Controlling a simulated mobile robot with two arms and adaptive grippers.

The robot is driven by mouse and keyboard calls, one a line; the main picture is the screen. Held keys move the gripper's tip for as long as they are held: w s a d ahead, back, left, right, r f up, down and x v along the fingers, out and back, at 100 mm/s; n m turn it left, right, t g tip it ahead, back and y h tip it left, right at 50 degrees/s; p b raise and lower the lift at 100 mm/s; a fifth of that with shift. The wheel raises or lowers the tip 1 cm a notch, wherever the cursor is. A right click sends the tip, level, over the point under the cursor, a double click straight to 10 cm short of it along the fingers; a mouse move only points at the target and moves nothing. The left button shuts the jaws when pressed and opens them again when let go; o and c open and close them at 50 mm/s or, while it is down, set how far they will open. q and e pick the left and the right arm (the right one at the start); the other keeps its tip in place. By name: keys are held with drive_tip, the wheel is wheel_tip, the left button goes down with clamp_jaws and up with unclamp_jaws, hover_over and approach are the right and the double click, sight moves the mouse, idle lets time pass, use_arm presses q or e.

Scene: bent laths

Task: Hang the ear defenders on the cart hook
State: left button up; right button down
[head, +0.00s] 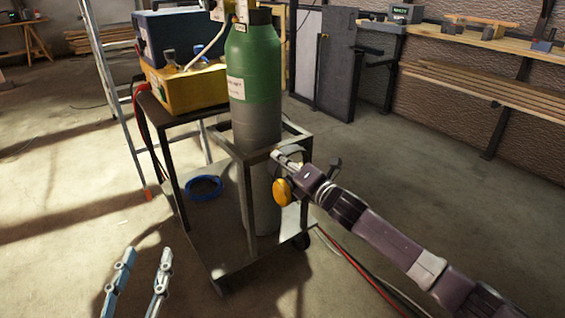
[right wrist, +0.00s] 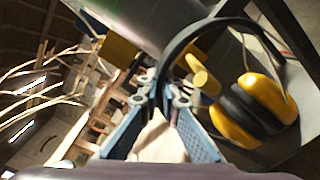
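The ear defenders have yellow cups and a black headband. In the head view one yellow cup (head: 282,192) hangs just below my right gripper (head: 285,160), beside the cart's upper frame. In the right wrist view the ear defenders (right wrist: 262,97) show at the right, their headband arching to the tips of my right gripper (right wrist: 162,85), which look closed on it. The cart (head: 252,212) is a dark metal frame holding a green and grey gas cylinder (head: 252,80). I cannot make out its hook clearly. My left gripper (head: 140,280) is open and empty at the lower left, over the floor.
A yellow case (head: 190,85) and a blue box (head: 180,38) sit on the cart's shelf. A blue ring (head: 204,188) lies on the lower deck. A ladder (head: 105,70) stands behind at left. Red hoses (head: 360,270) run over the floor at right. A workbench (head: 490,45) stands behind at right.

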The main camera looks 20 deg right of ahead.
drive_tip(key=shift+w+a, duration=0.25)
drive_tip(key=shift+w, duration=0.3)
drive_tip(key=shift+f+b, duration=0.6)
drive_tip(key=shift+f, duration=0.15)
use_arm(q)
drive_tip(key=s+r+t+h, duration=0.1)
drive_tip(key=s+r+t, duration=0.2)
drive_tip(key=r, duration=0.6)
drive_tip(key=shift+d+r+t+h+b, duration=0.2)
drive_tip(key=shift+t+h+b, duration=0.15)
drive_tip(key=shift+t, duration=0.65)
use_arm(e)
drive_tip(key=shift+f, duration=0.7)
